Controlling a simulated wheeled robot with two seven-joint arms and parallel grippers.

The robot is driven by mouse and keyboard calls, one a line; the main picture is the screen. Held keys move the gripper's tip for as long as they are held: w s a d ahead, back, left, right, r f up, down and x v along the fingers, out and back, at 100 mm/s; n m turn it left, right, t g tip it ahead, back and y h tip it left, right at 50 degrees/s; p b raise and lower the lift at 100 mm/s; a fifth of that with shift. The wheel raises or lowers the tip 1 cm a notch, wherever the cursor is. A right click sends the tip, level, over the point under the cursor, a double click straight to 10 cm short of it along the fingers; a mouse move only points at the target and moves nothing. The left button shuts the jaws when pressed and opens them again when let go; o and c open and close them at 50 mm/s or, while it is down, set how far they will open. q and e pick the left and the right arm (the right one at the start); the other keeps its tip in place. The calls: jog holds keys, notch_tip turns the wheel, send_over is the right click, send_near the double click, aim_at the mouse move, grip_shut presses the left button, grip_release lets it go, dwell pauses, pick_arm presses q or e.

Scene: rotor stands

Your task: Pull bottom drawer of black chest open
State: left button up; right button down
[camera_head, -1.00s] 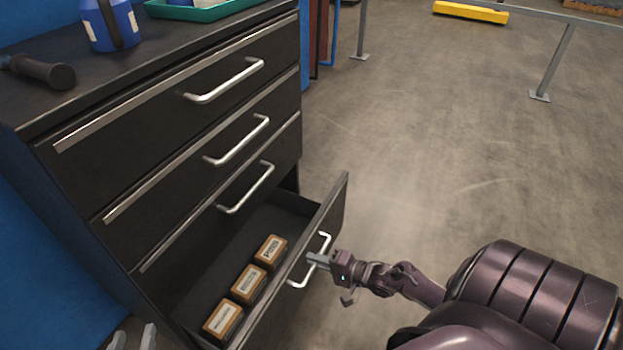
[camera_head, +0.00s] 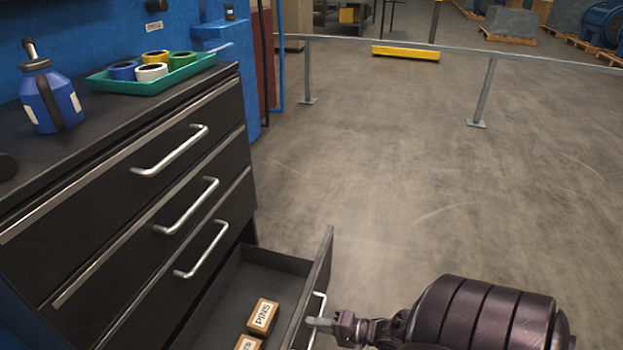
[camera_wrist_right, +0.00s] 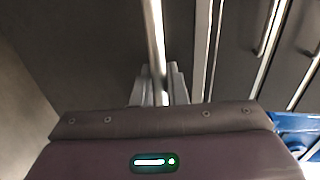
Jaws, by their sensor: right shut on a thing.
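The black chest (camera_head: 95,185) stands at the left of the head view, with several drawers that have silver bar handles. Its bottom drawer (camera_head: 322,258) is pulled out, and its inside shows. Small boxes lie in it, one labelled "PINS" (camera_head: 262,316). My right gripper (camera_head: 322,323) is shut on the silver handle (camera_head: 318,305) of the bottom drawer. In the right wrist view the handle (camera_wrist_right: 156,40) runs between the two fingers (camera_wrist_right: 158,88). The upper drawers are closed. My left gripper is out of view in the head view.
On the chest top are a blue bottle (camera_head: 50,97) and a green tray (camera_head: 165,78) with several tape rolls. A grey rail (camera_head: 488,85) and a yellow bar (camera_head: 405,53) stand farther back. The floor right of the chest is clear.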

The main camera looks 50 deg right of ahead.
dwell(0.3)
jog(key=c, duration=1.6)
grip_release()
jog(key=shift+o, duration=0.2)
jog(key=shift+s, duration=0.15)
